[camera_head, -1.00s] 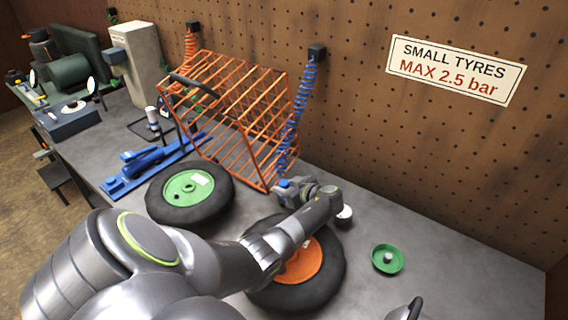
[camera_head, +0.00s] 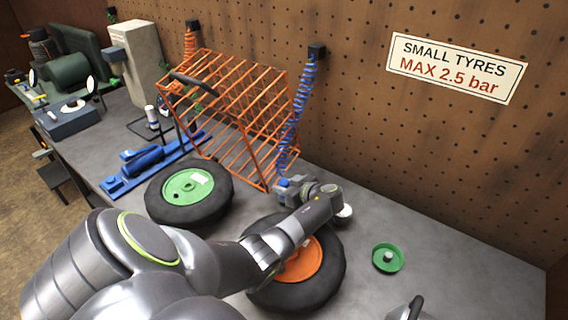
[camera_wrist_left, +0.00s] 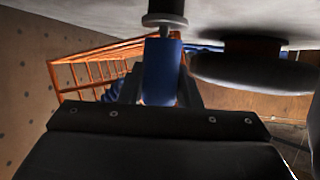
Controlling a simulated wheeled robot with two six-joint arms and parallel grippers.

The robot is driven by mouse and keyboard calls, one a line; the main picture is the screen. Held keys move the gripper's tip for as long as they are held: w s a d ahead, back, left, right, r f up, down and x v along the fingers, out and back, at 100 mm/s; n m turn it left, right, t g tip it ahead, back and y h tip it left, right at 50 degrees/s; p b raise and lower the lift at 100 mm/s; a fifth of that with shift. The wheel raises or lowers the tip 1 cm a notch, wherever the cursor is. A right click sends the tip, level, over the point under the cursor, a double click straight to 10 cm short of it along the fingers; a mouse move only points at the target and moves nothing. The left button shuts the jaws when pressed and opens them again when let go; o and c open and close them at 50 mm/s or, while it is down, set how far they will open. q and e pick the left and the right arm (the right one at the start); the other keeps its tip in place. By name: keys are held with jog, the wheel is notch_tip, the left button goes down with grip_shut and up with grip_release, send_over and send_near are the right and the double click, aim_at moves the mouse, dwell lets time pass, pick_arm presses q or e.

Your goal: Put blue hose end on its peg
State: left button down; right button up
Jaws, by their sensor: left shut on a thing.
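The blue coiled hose (camera_head: 301,110) hangs from a dark block (camera_head: 317,51) on the pegboard down to my left gripper (camera_head: 284,185). In the left wrist view my left gripper (camera_wrist_left: 160,92) is shut on the blue hose end (camera_wrist_left: 162,72), a blue cylinder between its fingers. A metal fitting (camera_wrist_left: 165,15) shows at one end of it. In the head view the gripper is just right of the orange wire cage, low over the bench. I cannot make out the peg for the hose end.
The orange cage (camera_head: 232,104) stands close to the gripper. A green-hubbed wheel (camera_head: 189,188) and an orange-hubbed wheel (camera_head: 302,262) lie on the bench beside and under my arm. A green dish (camera_head: 388,257) sits right. The bench's right part is mostly clear.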

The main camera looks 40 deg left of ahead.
pick_arm(q)
jog(key=shift+f+b, duration=0.15)
jog(key=shift+b, duration=0.3)
dwell(0.4)
jog(key=shift+r, duration=0.35)
jog(key=shift+r+p, duration=0.5)
jog(key=shift+p, duration=0.05)
dwell(0.8)
jog(key=shift+f+b, duration=0.85)
jog(key=shift+b, duration=0.25)
jog(key=shift+r, duration=0.25)
jog(key=shift+r+p, duration=0.55)
jog(key=shift+r, duration=0.1)
dwell(1.0)
